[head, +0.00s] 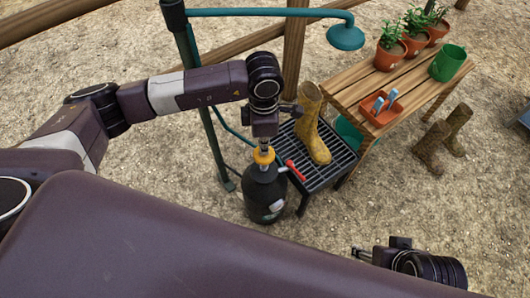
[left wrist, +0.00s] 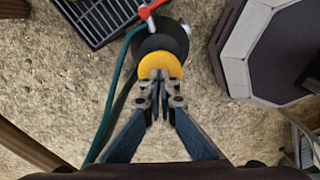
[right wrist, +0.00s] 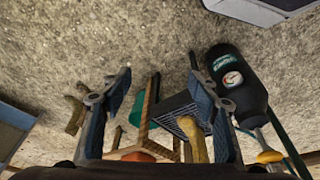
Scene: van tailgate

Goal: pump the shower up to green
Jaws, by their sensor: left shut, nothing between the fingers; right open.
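The pressure shower is a black tank (head: 265,198) standing on the ground, with a yellow pump knob (head: 263,156) on top. My left gripper (head: 265,143) is directly above the knob, pointing down. In the left wrist view its shut fingers (left wrist: 160,77) are over the yellow knob (left wrist: 160,64); I cannot tell whether they touch it. In the right wrist view a round gauge (right wrist: 232,79) shows on the tank; its needle is too small to read. My right gripper (head: 360,253) is open and empty, to the right of the tank. Its fingers also show in the right wrist view (right wrist: 160,74).
A red-handled lever (head: 294,170) is beside the tank. A yellow boot (head: 312,125) stands on a black grate (head: 332,172). A green shower head (head: 346,36) hangs from a pole. A wooden bench (head: 345,82) holds pots.

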